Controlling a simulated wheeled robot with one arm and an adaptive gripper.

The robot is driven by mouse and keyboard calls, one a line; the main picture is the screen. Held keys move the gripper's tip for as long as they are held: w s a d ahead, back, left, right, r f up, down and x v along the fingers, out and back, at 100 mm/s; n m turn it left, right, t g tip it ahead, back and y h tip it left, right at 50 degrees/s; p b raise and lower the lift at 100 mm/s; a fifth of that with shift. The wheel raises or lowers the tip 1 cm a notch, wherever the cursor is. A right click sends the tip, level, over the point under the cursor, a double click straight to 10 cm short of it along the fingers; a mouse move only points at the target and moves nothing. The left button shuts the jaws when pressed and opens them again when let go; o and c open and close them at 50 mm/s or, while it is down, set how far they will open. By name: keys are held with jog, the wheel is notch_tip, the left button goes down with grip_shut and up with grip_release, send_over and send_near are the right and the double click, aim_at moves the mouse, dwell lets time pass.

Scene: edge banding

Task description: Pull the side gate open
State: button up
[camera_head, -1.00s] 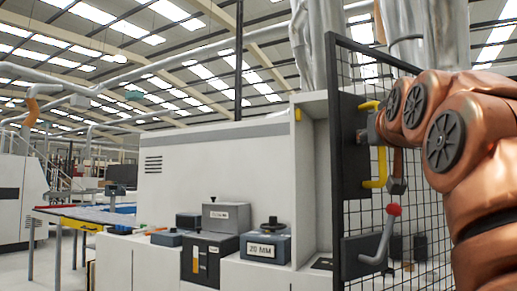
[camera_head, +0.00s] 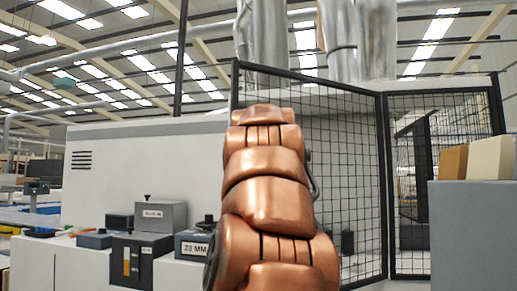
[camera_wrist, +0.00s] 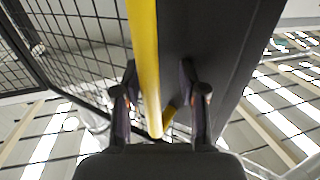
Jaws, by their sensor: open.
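The side gate is a black-framed mesh panel (camera_head: 347,170) right of the white machine in the head view. In the wrist view, its yellow bar handle (camera_wrist: 145,55) stands against a dark plate (camera_wrist: 205,45). My gripper (camera_wrist: 160,100) is open, with a finger on each side of the yellow handle. I cannot tell whether either finger touches it. In the head view my copper arm covers the handle, the gripper and part of the gate's left side.
A second mesh panel (camera_head: 412,170) adjoins on the right. A grey block (camera_head: 475,225) with boxes (camera_head: 491,158) on it stands at the far right. Labelled grey containers (camera_head: 160,215) sit on the machine's ledge at left. A grey lever (camera_head: 313,182) shows partly beside my arm.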

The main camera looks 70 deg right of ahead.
jog(key=shift+w+d, duration=1)
jog(key=shift+w, duration=0.05)
jog(key=shift+c, duration=0.2)
